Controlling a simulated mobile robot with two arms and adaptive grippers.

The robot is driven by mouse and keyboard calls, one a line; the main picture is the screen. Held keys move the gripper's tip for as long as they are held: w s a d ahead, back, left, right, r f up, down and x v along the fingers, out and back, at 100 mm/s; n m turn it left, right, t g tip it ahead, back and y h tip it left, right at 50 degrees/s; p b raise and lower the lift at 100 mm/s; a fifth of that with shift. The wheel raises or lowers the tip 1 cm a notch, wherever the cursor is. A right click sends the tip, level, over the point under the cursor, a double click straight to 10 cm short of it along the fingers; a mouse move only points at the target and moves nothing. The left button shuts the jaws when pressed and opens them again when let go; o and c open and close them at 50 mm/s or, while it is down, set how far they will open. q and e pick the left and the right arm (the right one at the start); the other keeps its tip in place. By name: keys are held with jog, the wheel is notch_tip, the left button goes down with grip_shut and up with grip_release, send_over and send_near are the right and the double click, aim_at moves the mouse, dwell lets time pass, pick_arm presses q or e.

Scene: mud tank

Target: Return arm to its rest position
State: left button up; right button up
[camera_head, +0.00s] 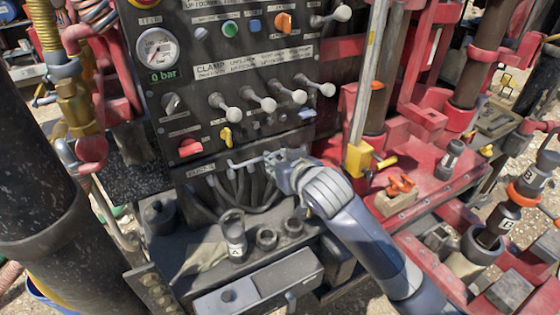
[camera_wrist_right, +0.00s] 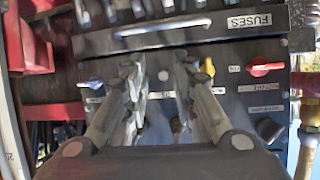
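My right arm comes in from the lower right in the head view. Its grey gripper (camera_head: 277,166) is in front of the lower part of the control panel (camera_head: 240,135), by the metal bar handle (camera_head: 243,164) near the fuses label. In the right wrist view the two fingers of the right gripper (camera_wrist_right: 158,78) are apart, with nothing held between them. The handle (camera_wrist_right: 150,32) lies beyond the fingertips there; I cannot tell whether they touch it. My left gripper is not in view.
Clamp levers (camera_head: 258,98), a red knob (camera_head: 190,147) and a yellow knob (camera_head: 226,136) stick out of the panel close by. Red machinery (camera_head: 425,165) stands to the right.

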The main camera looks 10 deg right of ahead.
jog(key=s+d+f+g+h, duration=0.1)
jog(key=s+d+f+g, duration=0.15)
jog(key=s+f, duration=0.55)
jog(key=s+d+f+g, duration=0.2)
jog(key=s+d+f, duration=0.1)
jog(key=s+f, duration=0.45)
jog(key=s+d+f+g+h, duration=0.1)
jog(key=s+d+f+g, duration=0.15)
jog(key=s, duration=0.75)
jog(key=s+d+f+g+h, duration=0.15)
jog(key=s+d+f, duration=0.25)
jog(key=s, duration=0.7)
notch_tip(320, 180, down, 28)
jog(key=r+g+b, duration=0.1)
jog(key=g, duration=0.1)
jog(key=s+d+f+g+b, duration=0.1)
jog(key=s+d+f, duration=0.2)
jog(key=s+f, duration=1.4)
jog(key=shift+s+f+b, duration=0.35)
jog(key=shift+s+f, duration=0.05)
jog(key=shift+f, duration=0.25)
